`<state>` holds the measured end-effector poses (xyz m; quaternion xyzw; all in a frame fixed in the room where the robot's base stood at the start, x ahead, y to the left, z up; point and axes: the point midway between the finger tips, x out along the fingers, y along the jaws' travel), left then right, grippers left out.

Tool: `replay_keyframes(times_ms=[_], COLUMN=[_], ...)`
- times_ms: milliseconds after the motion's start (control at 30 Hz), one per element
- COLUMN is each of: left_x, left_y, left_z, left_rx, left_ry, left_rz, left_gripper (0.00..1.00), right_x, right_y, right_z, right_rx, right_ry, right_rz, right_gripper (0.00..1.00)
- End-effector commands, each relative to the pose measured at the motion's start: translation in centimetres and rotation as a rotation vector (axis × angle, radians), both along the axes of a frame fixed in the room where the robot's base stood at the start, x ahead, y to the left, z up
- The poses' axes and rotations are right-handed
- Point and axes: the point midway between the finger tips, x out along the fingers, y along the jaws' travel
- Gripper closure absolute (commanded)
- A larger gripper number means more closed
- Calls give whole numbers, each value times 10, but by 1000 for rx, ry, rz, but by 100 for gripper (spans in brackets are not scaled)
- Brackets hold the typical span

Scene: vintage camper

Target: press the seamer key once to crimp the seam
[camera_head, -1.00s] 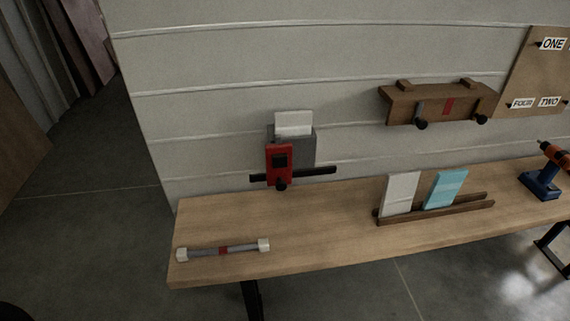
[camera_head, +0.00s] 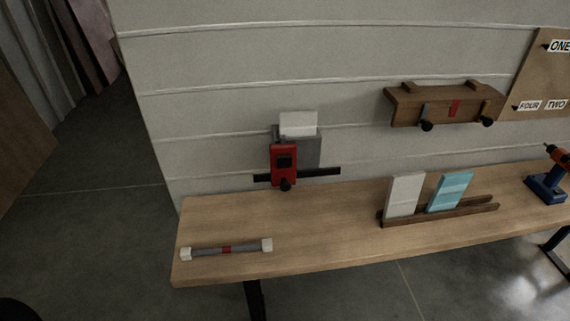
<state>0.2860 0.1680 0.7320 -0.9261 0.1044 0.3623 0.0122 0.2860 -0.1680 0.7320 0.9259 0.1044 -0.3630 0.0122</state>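The seamer appears to be the red device (camera_head: 284,165) with a grey block (camera_head: 310,152) behind it, mounted at the wall above the bench's back edge. A dark square (camera_head: 284,161) on its red face may be the key. A white panel (camera_head: 298,124) stands upright at its top, and a black bar (camera_head: 324,172) runs across its lower part. A round black knob (camera_head: 285,185) sits at the bottom. Neither of my grippers is in view.
The wooden bench (camera_head: 330,230) holds a grey rod with white ends (camera_head: 226,249), a rack (camera_head: 440,213) with a white panel (camera_head: 404,194) and a blue panel (camera_head: 450,190), and an orange-blue drill (camera_head: 548,183). A brown wooden fixture (camera_head: 446,104) hangs on the wall. Bare floor lies left.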

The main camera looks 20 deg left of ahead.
Motion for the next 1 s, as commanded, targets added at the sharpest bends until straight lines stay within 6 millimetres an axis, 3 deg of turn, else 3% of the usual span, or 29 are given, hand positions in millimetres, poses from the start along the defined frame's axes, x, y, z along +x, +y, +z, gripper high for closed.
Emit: replay_keyframes(times_ms=[67,433,1000], left_x=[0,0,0], left_y=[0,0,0], left_z=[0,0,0], left_rx=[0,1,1], left_ry=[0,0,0], left_rz=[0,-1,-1], left_gripper=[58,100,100], right_x=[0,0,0], right_y=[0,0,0], right_z=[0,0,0], right_rx=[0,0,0], right_ry=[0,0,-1], right_rz=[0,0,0], right_gripper=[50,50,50])
